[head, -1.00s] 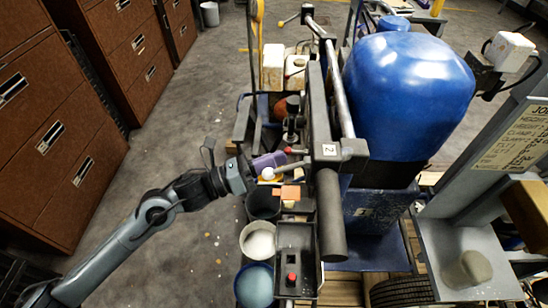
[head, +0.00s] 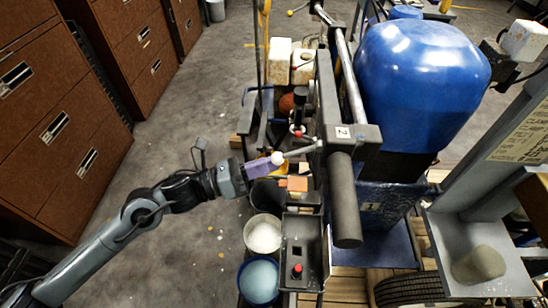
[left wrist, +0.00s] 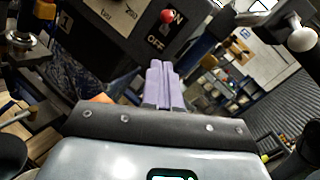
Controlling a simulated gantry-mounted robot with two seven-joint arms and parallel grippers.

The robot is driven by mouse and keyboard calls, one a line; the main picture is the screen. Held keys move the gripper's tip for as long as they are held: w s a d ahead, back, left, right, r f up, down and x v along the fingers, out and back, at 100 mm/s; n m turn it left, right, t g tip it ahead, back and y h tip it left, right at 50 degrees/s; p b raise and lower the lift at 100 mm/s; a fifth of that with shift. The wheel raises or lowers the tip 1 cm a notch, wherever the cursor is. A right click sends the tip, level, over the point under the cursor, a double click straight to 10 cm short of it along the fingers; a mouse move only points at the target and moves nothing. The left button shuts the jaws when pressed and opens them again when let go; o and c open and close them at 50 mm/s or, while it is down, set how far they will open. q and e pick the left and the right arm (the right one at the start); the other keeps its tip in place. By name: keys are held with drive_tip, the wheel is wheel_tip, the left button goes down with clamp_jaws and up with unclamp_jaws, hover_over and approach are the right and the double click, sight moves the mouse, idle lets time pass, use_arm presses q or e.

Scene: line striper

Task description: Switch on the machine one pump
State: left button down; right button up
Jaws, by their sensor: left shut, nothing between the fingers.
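The machine is a line striper with a blue tank (head: 425,75) and a dark handlebar marked 2. A lever with a white ball end (head: 277,158) sticks out left from it. A lever with a red knob (head: 298,134) stands just beyond. In the left wrist view, a red knob (left wrist: 168,16) sits beside ON and OFF labels on a dark panel. My left gripper (head: 264,166) has purple fingers, shut and empty, close to the white ball; whether they touch is unclear. The fingers (left wrist: 165,85) point toward the panel in the left wrist view. My right gripper is out of view.
Buckets with white (head: 262,236) and pale blue (head: 259,281) contents stand near my left gripper. A dark tray holds another red knob (head: 297,269). Brown cabinets (head: 60,120) line the left. The grey floor between is clear.

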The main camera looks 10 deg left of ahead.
use_arm(q)
drive_tip(key=r+v, duration=0.1)
drive_tip(key=v, duration=0.7)
drive_tip(key=shift+a, duration=0.4)
